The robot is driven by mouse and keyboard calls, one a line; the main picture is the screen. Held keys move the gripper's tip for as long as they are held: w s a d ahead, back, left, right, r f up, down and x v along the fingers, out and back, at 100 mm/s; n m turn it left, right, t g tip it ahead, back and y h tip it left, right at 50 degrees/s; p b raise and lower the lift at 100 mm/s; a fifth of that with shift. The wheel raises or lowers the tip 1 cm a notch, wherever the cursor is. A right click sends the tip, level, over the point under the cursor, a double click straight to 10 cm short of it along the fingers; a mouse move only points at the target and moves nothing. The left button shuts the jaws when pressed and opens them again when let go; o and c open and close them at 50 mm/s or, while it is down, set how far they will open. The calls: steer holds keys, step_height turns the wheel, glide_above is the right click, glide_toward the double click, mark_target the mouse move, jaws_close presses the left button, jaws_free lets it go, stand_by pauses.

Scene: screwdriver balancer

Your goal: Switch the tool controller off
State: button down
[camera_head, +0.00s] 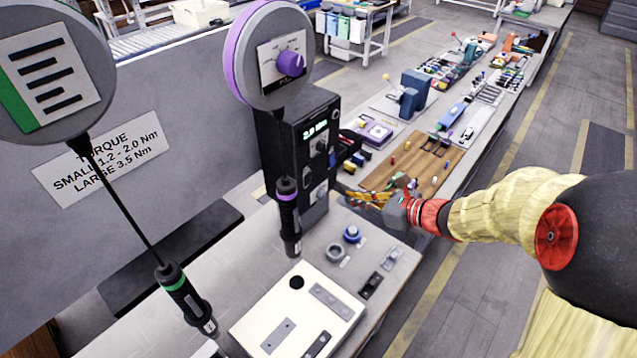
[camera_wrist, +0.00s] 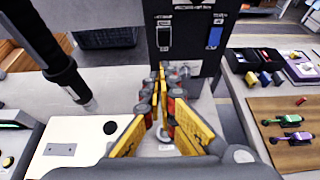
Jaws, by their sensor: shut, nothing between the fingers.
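The tool controller (camera_head: 272,150) is a black upright box with a lit green display (camera_head: 314,130) reading about 2.0 Nm. In the wrist view its lower front (camera_wrist: 187,50) carries a black-and-white switch (camera_wrist: 164,38) at left and a blue switch (camera_wrist: 214,37) at right; their labels are cut off or too small to read. My gripper (camera_head: 350,196) is in front of the controller, to its right in the head view. Its yellow fingers (camera_wrist: 162,72) are together and empty, pointing toward the controller's lower front, below and between the switches. Contact cannot be told.
A purple-ringed screwdriver (camera_head: 289,218) hangs close beside the controller, and a green-ringed one (camera_head: 185,298) hangs further left. A pale fixture plate (camera_head: 265,315) and a blue-topped round part (camera_head: 351,234) are on the bench. A wooden board (camera_head: 400,172) with small parts lies behind my gripper.

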steer(key=shift+w+f, duration=0.1)
steer(key=b, duration=0.2)
glide_toward(306, 184)
step_height(306, 184, down, 3)
steer(key=w+a, duration=0.2)
steer(key=w, duration=0.1)
steer(key=shift+w+a+r, duration=0.3)
steer(key=shift+w+a, duration=0.1)
steer(key=shift+a, duration=0.35)
